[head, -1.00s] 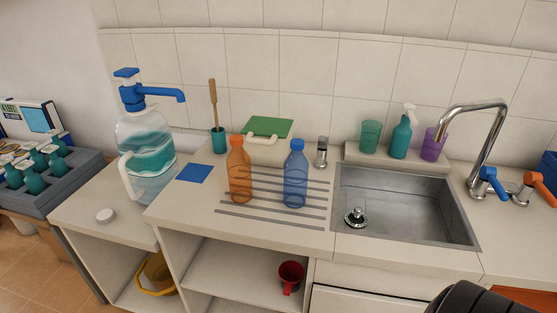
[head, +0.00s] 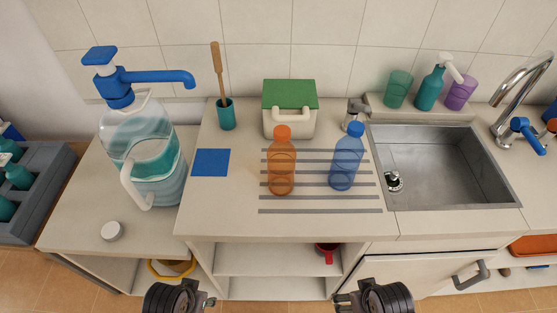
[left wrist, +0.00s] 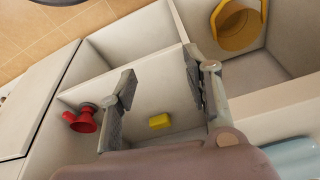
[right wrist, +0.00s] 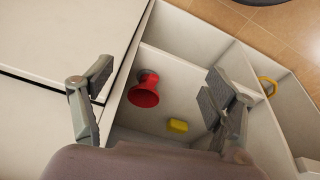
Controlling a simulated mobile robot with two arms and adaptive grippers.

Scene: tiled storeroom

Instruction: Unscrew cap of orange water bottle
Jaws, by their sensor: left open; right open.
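The orange water bottle (head: 281,165) stands upright on the dark strips of the counter, its orange cap (head: 282,131) on top. A blue bottle (head: 346,160) stands upright to its right. My left gripper (head: 212,301) is at the bottom of the head view, in front of the counter and well short of the bottle. In the left wrist view its fingers (left wrist: 160,95) are apart and empty. My right gripper (head: 338,302) is also in front of the counter, and in the right wrist view its fingers (right wrist: 150,88) are apart and empty. Neither wrist view shows the orange bottle.
A large pump jug (head: 142,150) stands left. A blue square (head: 211,162), a brush holder (head: 226,115) and a green-lidded box (head: 290,95) are near the bottles. The sink (head: 445,165) is right.

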